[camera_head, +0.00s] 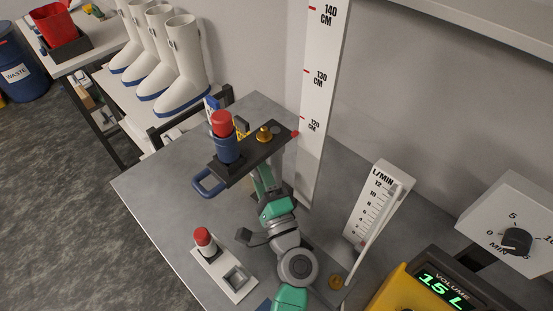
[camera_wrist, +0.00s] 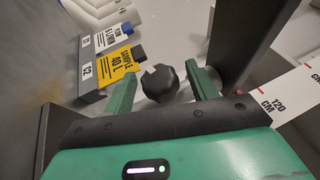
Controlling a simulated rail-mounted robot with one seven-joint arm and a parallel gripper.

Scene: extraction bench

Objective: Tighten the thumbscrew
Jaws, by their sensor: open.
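In the wrist view a dark, ridged round knob, which looks like the thumbscrew (camera_wrist: 161,84), faces the camera on a pale surface. My gripper (camera_wrist: 163,72) is open, with one green finger on each side of the knob. Gaps show on both sides, though I cannot tell how deep the fingers reach. In the head view my gripper (camera_head: 264,180) is partly hidden below a black carriage plate (camera_head: 243,162) beside the height scale (camera_head: 325,100). The knob is hidden there.
The plate carries a blue, red-topped cylinder (camera_head: 226,145) and a brass fitting (camera_head: 264,135). Yellow (camera_wrist: 112,65) and white (camera_wrist: 108,41) labels sit left of the fingers. A flowmeter (camera_head: 377,205) stands right; a red-capped switch plate (camera_head: 222,270) lies on the bench. Bench space at left is clear.

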